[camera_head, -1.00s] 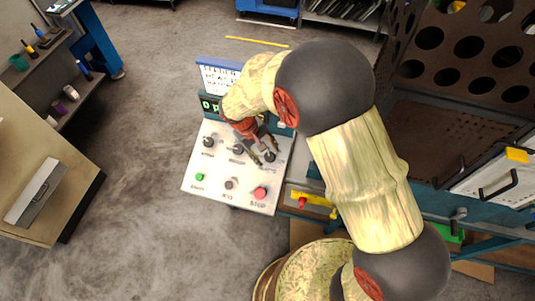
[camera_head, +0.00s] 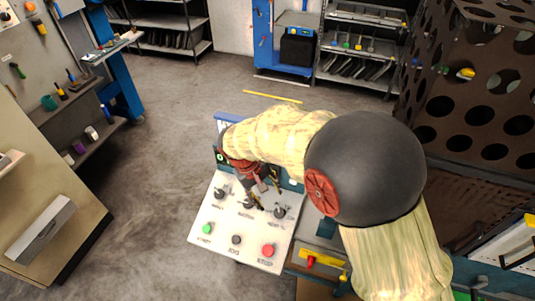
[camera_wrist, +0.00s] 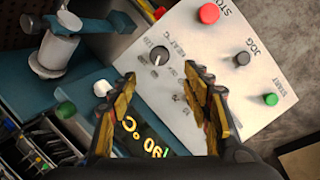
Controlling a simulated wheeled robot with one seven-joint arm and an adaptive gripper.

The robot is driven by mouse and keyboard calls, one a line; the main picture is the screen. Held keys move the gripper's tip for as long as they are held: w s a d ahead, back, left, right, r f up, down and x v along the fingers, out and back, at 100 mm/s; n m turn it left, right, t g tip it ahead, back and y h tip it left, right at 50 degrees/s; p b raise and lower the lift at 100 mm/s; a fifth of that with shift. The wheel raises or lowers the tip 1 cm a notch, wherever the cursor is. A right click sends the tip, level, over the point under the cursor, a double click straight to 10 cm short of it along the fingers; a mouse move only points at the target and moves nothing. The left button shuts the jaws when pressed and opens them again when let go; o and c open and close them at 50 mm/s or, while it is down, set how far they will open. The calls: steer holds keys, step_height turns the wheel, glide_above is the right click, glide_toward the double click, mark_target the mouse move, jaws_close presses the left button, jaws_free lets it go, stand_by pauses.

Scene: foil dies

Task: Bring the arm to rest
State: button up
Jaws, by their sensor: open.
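My gripper (camera_head: 262,192) is open and empty above the upper right part of the tilted white control panel (camera_head: 222,225). In the wrist view, my gripper's yellow-and-black fingers (camera_wrist: 150,84) stand apart, with a dark heat knob (camera_wrist: 159,55) showing just beyond them. I cannot tell the exact gap to the panel. The panel carries several knobs, a green start button (camera_head: 208,228), a black jog button (camera_head: 236,240) and a red stop button (camera_head: 268,250). A lit display (camera_wrist: 145,135) reads 190 °C in the wrist view. My arm hides part of the sign and display in the head view.
A perforated brown enclosure (camera_head: 470,105) stands at the right. A yellow bracket with a red part (camera_head: 320,260) sits right of the panel. A wooden cabinet (camera_head: 40,225) stands at the left. Shelves (camera_head: 165,45) line the back.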

steer(key=s+d+r+m+t+y+b, duration=0.1)
steer(key=s+d+r+m+t+b, duration=0.1)
steer(key=s+d+r, duration=0.5)
steer(key=s+d+r+m+t+y+b, duration=0.2)
steer(key=s+d+r+b, duration=0.3)
steer(key=s+d, duration=0.6)
step_height(320, 180, up, 3)
steer(key=shift+s+d+f+m+t+y, duration=0.25)
steer(key=shift+s+m+t, duration=0.25)
steer(key=shift+s+m, duration=0.4)
steer(key=shift+r, duration=0.1)
steer(key=shift+c, duration=1.2)
